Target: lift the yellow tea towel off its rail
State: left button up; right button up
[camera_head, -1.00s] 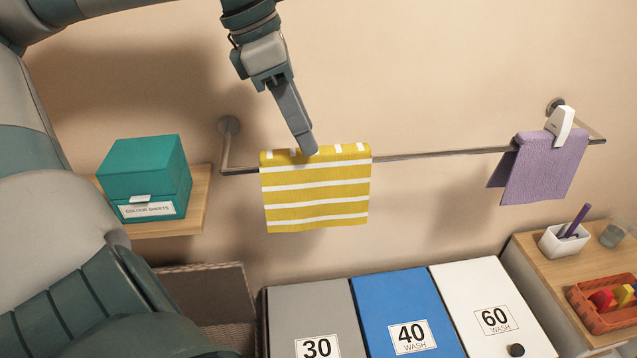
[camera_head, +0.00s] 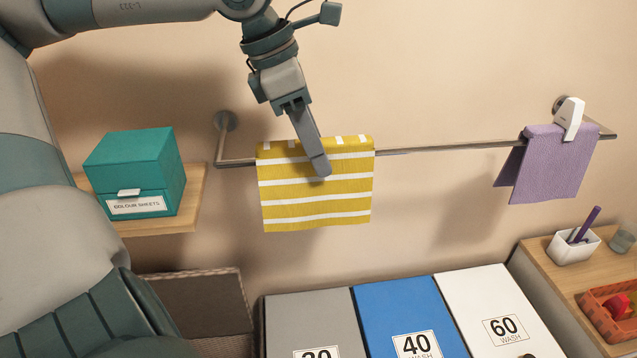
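The yellow tea towel (camera_head: 350,196) with white stripes hangs folded over the metal rail (camera_head: 450,147), near the rail's left end. My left gripper (camera_head: 319,168) reaches down from above. Its fingers show in front of the towel's upper half, with the tips below the rail line. I see the fingers nearly edge-on, so I cannot tell whether they are open or shut, or whether any cloth is between them. The towel hangs flat and straight. My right gripper is not in view.
A purple cloth (camera_head: 550,170) with a white clip (camera_head: 569,118) hangs at the rail's right end. A teal box (camera_head: 135,160) stands on a wooden shelf (camera_head: 190,205) at left. Grey, blue (camera_head: 400,305) and white bins stand below. A wooden surface (camera_head: 545,258) with a pen pot is at right.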

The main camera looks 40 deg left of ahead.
pick_arm(q)
grip_shut()
jog(key=shift+r+p, duration=1.45)
jog(key=shift+r, duration=1.2)
notch_tip(320, 180, up, 11)
jog(key=p, duration=0.6)
jog(key=shift+f, duration=0.15)
